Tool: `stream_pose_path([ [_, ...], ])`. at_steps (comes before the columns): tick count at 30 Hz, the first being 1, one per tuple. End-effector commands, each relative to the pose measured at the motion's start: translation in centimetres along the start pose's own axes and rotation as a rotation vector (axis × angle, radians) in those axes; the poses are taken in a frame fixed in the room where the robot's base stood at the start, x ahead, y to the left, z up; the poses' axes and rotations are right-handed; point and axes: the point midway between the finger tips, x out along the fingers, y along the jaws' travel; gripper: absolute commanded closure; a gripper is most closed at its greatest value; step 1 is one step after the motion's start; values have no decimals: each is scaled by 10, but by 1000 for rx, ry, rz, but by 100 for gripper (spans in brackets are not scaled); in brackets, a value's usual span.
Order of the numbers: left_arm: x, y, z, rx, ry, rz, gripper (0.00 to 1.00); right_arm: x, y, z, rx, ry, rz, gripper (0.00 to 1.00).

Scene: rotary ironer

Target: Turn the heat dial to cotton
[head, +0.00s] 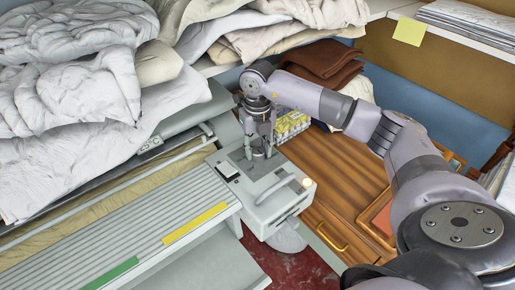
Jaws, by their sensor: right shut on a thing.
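The rotary ironer's pale control box (270,206) stands at the end of the ironer, near the middle of the view. My right gripper (258,153) points down onto the back part of the box top. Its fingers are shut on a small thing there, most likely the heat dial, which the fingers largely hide. I cannot read the dial's marks or its setting. A dark rocker switch (228,170) sits on the box top left of the gripper, and a small glowing round lamp (307,183) is at its right corner. My left gripper is not in view.
A ribbed white board (110,250) with green and yellow strips lies in front of the ironer. Piled white linen (70,110) covers the left side. A wooden cabinet (335,170) stands right of the box, with folded brown cloth (325,62) behind.

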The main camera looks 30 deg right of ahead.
Motion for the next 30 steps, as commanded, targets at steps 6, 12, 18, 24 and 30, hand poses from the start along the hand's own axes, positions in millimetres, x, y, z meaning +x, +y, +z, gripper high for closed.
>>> stream_pose_path([
  [6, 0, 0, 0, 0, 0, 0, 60, 0, -1, 0, 205, 0, -1, 94],
  [12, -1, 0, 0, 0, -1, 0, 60, -1, 0, 0, 395, -1, -1, 94],
  [18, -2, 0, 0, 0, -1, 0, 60, -1, 0, 0, 584, 0, 0, 94],
  [24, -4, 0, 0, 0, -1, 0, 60, -1, 0, 0, 761, 0, 0, 94],
  [30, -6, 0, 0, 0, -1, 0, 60, -1, 0, 0, 904, 0, 0, 94],
])
